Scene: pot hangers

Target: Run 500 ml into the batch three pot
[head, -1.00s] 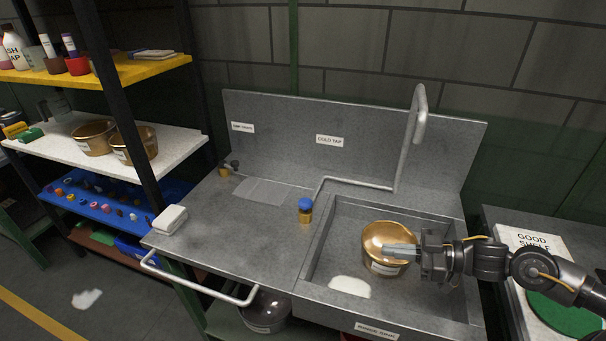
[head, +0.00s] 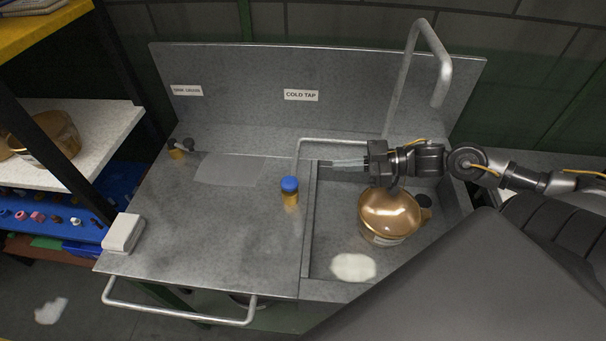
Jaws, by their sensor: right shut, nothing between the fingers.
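A copper-coloured pot (head: 388,214) with a white label sits in the grey sink (head: 333,225), under and in front of my right arm. The label is too small to read. My right gripper (head: 327,163) is shut and empty, pointing left above the sink's back left rim. A brass piece with a blue cap (head: 289,188) stands on the counter left of the sink, below and left of my fingertips and apart from them. The tall tap spout (head: 405,80) rises behind the sink. No water shows from it. A "COLD TAP" sign (head: 301,95) is on the backsplash. My left gripper is not in view.
A white block (head: 123,232) lies at the counter's left edge. A smaller brass fitting (head: 178,151) stands at the back left. A pale patch (head: 353,267) lies in the sink's front. A rail (head: 180,309) runs along the front. Shelves with copper pots (head: 45,140) stand left.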

